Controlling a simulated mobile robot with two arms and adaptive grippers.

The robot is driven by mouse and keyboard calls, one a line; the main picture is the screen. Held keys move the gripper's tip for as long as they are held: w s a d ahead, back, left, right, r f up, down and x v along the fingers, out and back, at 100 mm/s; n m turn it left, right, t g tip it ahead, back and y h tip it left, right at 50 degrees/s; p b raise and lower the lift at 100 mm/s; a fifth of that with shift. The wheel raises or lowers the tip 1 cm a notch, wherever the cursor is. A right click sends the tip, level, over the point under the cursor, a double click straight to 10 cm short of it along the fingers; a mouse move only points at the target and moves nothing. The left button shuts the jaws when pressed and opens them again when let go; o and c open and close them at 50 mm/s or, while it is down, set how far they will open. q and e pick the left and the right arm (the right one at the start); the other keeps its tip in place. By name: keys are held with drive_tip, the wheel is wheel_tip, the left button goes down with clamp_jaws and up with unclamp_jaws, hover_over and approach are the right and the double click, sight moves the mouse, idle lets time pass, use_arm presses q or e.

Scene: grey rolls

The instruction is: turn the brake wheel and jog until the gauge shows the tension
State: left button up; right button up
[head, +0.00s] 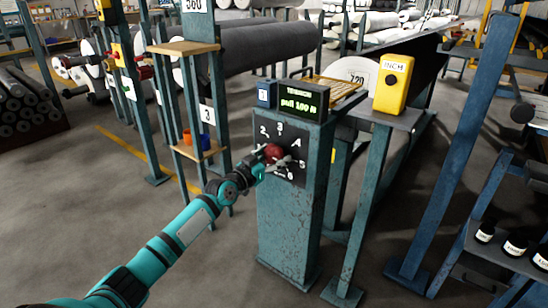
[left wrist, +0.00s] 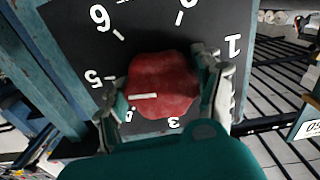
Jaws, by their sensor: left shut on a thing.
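The brake wheel is a red lobed knob (head: 273,152) on a black numbered dial plate (head: 297,140) on a teal post. My left gripper (head: 268,163) is shut on it. In the left wrist view the fingers of my left gripper (left wrist: 163,90) lie on both sides of the red knob (left wrist: 172,72). The knob's white mark points between 5 and 4; the 4 is partly hidden by a finger. The gauge (head: 302,102) on top of the post reads "TENSION pull 100 N", in small text. The yellow INCH box (head: 393,84) with a black button stands to the right. My right gripper is out of view.
A wooden shelf (head: 201,151) with an orange and a blue cup stands left of the post. A large grey roll (head: 262,53) lies behind. A slanted teal beam (head: 458,150) rises at the right. Floor in front is clear.

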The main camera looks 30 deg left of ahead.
use_arm(q)
drive_tip(key=n, duration=0.4)
drive_tip(key=shift+d+n, duration=0.1)
drive_tip(key=shift+n, duration=0.2)
drive_tip(key=o, duration=1.2)
drive_tip(key=shift+s, duration=0.15)
drive_tip(key=s, duration=0.8)
drive_tip(key=s+a, duration=0.1)
drive_tip(key=s, duration=0.2)
drive_tip(key=shift+s, duration=0.4)
drive_tip(key=shift+d, duration=0.1)
